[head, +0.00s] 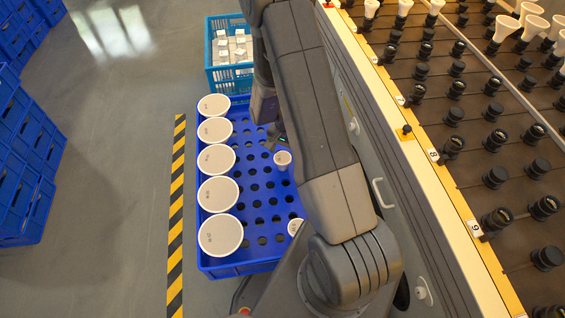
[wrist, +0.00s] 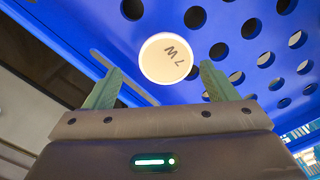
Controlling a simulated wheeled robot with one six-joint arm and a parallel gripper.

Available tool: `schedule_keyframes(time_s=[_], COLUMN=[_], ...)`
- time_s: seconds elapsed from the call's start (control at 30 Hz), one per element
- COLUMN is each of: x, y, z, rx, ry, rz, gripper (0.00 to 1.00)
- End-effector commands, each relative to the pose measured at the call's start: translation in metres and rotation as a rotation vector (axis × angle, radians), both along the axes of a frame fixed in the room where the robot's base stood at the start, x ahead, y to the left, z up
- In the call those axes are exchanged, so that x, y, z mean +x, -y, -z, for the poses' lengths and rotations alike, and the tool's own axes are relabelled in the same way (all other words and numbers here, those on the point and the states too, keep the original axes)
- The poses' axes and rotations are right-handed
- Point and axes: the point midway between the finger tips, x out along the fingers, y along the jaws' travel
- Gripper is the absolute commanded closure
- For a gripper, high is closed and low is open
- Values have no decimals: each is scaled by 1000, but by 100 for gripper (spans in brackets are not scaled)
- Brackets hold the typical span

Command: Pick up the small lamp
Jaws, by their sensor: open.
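A small lamp with a round white face (head: 282,160) stands in the blue crate (head: 205,262). In the wrist view its face (wrist: 166,58), marked "7W", lies between and just beyond my two green fingertips. My gripper (wrist: 161,70) is open and empty, with a gap on each side of the lamp. In the head view my gripper is mostly hidden behind my arm, just above the lamp. A second small white lamp (head: 294,228) is partly hidden by my arm.
Several large white lamps (head: 220,236) line the crate's left side; many holes are empty. A light-blue crate (head: 216,78) with small white items stands behind. A rack (head: 470,130) of sockets is at the right. Blue crates (head: 22,165) are stacked at the left.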

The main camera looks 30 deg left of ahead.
Motion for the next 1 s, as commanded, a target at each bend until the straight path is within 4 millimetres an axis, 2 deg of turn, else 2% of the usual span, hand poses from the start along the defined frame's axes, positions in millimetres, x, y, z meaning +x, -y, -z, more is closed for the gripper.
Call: schedule_keyframes(time_s=[0.17,0.47,0.77,0.8,1.0], x=[-3,-7,-7,-7,-7], y=[-2,-7,-7,-7,-7], z=[12,49,54,54,54], rx=[-1,-1,0,0,0], ry=[-1,-1,0,0,0], rz=[-2,0,0,0,0], gripper=[21,21,21,23,62])
